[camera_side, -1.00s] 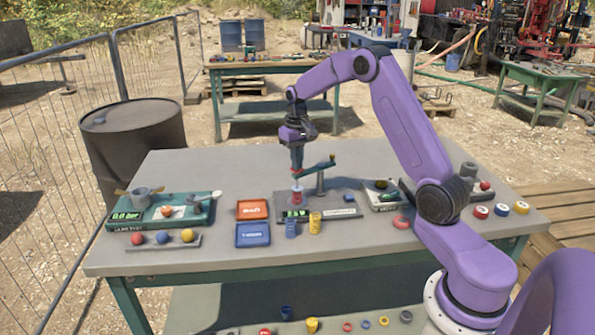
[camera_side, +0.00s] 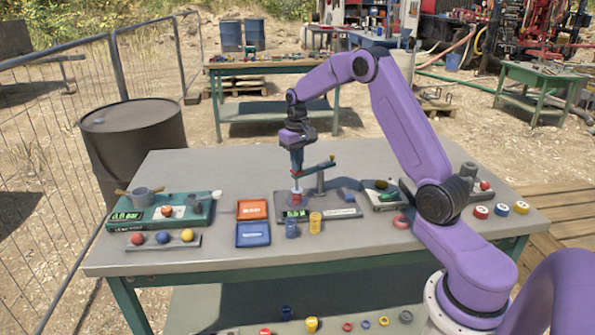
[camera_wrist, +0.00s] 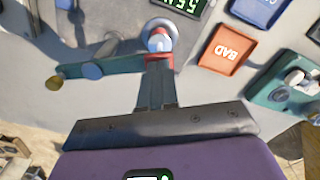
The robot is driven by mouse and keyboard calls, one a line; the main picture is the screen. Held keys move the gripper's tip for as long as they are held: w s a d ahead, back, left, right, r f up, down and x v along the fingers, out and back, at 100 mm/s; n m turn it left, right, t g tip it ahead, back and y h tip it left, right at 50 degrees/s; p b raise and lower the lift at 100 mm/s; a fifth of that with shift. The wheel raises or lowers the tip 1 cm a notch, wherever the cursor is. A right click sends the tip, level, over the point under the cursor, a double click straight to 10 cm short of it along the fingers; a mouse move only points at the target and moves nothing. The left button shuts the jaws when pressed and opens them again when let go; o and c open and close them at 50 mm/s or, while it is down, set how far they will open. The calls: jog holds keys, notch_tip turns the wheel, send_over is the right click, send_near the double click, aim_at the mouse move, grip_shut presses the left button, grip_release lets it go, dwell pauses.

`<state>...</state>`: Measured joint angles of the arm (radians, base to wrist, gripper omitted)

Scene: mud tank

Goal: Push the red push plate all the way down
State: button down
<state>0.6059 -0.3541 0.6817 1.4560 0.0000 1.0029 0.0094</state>
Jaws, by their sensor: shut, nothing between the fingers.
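The red push plate (camera_wrist: 158,58) shows in the wrist view at the end of a teal lever (camera_wrist: 105,66), right at my fingertips. In the side view the lever (camera_side: 320,168) is held by a grey post on a grey base (camera_side: 345,211). My gripper (camera_side: 297,172) points straight down, shut and empty, with its tips at the lever's near end. It also shows in the wrist view (camera_wrist: 158,66). Below the tips stands a pale-topped cylinder (camera_wrist: 160,40) in a round seat. The fingers partly hide the plate, and I cannot tell how far down it is.
An orange BAD tray (camera_side: 252,210) and a blue tray (camera_side: 253,234) lie left of the base. A blue cup (camera_side: 291,229) and a yellow cup (camera_side: 315,223) stand at its front edge. The table front is mostly clear.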

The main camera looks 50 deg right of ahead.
notch_tip(320, 180, up, 8)
dwell(1.2)
jog(key=s+a+r+n, duration=0.1)
jog(key=s+a+n, duration=0.3)
jog(key=s+a, duration=0.5)
jog(key=s+a+r+n, duration=0.1)
jog(key=s+a+n, duration=0.35)
jog(key=a, duration=0.85)
jog(key=s+a+f+n, duration=0.1)
jog(key=s+f+n, duration=0.1)
jog(key=s, duration=1)
jog(key=s+a+f+n, duration=0.1)
jog(key=s+n, duration=0.4)
jog(key=s, duration=0.7)
jog(key=shift+s+f, duration=0.15)
jog(key=shift+f, duration=0.25)
